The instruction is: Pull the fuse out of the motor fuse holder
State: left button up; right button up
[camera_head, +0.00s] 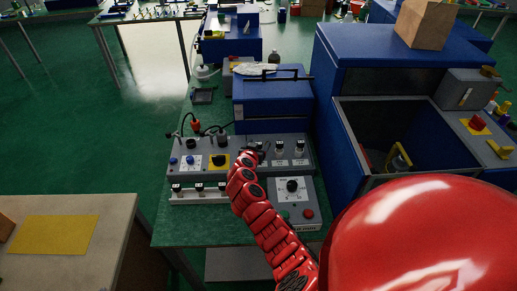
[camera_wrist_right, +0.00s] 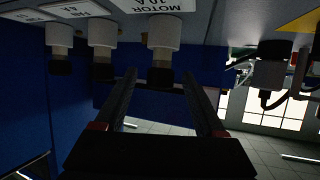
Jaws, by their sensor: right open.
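The motor fuse holder (camera_wrist_right: 164,33) shows in the right wrist view as a pale collar under a label reading MOTOR 10 A. The fuse's dark end (camera_wrist_right: 159,72) sticks out of it. My right gripper (camera_wrist_right: 158,80) is open, with one finger on each side of that dark end; I cannot tell whether they touch it. In the head view my red right arm reaches to the grey control panel (camera_head: 222,147), and its gripper (camera_head: 250,160) covers the motor fuse holder's place. My left gripper is not in view.
Two similar fuse holders stand right of my gripper, the middle one (camera_head: 279,149) and the right one (camera_head: 298,149). A grey box with a dial (camera_head: 291,186) lies in front. A blue press housing (camera_head: 270,100) stands behind. A deep blue bin (camera_head: 347,125) is to the right.

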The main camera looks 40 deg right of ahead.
grip_shut()
jog(key=shift+r, duration=0.15)
notch_tip(320, 180, up, 10)
jog(key=shift+b, duration=1.15)
notch_tip(320, 180, up, 3)
jog(key=shift+f+p, duration=0.15)
jog(key=shift+p, duration=0.25)
notch_tip(320, 180, up, 3)
jog(key=shift+r, duration=0.1)
